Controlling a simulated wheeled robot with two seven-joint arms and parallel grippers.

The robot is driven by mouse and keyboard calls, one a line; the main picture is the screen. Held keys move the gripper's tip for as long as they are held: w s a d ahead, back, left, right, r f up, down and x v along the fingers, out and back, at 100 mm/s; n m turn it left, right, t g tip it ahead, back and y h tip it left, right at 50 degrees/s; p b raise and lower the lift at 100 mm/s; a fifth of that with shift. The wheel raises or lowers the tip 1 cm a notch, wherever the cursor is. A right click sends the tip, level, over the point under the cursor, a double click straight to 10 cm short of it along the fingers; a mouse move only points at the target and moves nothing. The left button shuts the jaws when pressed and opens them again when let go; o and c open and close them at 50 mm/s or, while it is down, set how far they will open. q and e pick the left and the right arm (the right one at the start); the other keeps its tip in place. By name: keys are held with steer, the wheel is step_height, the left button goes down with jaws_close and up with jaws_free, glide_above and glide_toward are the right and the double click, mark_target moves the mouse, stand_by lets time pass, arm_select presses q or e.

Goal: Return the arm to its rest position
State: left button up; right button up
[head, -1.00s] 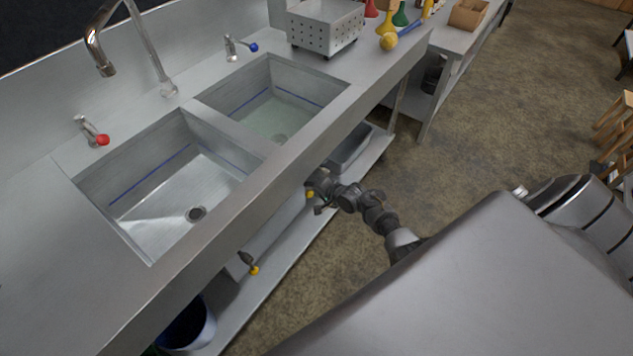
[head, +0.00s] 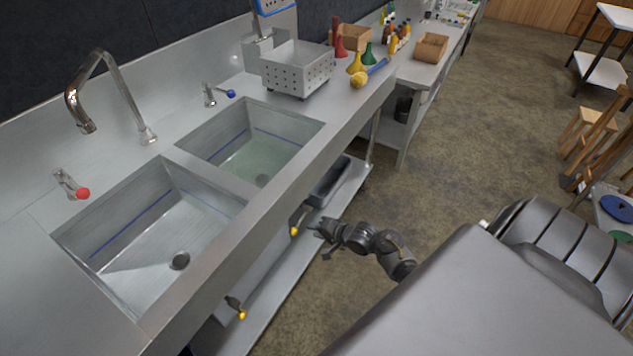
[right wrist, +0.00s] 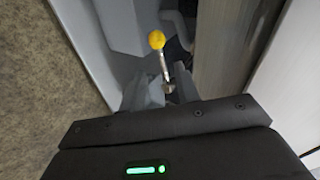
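My right gripper (head: 322,231) is in front of the sink bench, low beside its front edge. The nearer yellow-knobbed drain lever (head: 295,231) is just left of its fingertips, with a small gap in the head view. In the right wrist view the fingers (right wrist: 163,93) stand apart. The lever, with its yellow ball (right wrist: 157,41), shows beyond and between them, and nothing appears to be gripped. My right arm reaches in from the lower right. My left gripper is not in view.
The steel bench has a left basin (head: 150,235) and a right basin (head: 250,150) with some greenish water. A second yellow-knobbed lever (head: 236,308) is below the left basin. A lower shelf (head: 290,285) runs under the bench. The floor (head: 460,130) to the right is open.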

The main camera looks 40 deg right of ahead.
stand_by(0.3)
steer(key=s+a+f+n+g+h, duration=0.1)
steer(key=s+f+n+g, duration=0.1)
steer(key=s+f+n, duration=0.6)
steer(key=s+a+f+n+g+h, duration=0.15)
steer(key=s+f, duration=0.35)
steer(key=f, duration=0.6)
steer(key=s+a+f+n+g, duration=0.2)
steer(key=s+f, duration=0.2)
steer(key=s, duration=0.6)
steer(key=s+a+f+n+g, duration=0.1)
steer(key=s+f, duration=0.3)
steer(key=s, duration=0.6)
steer(key=s+a+f+n+g, duration=0.2)
steer(key=s+a+f+g, duration=0.1)
steer(key=s, duration=0.8)
steer(key=shift+f+n, duration=0.35)
steer(key=shift+f, duration=0.1)
steer(key=shift+o, duration=0.2)
steer(key=shift+h, duration=0.25)
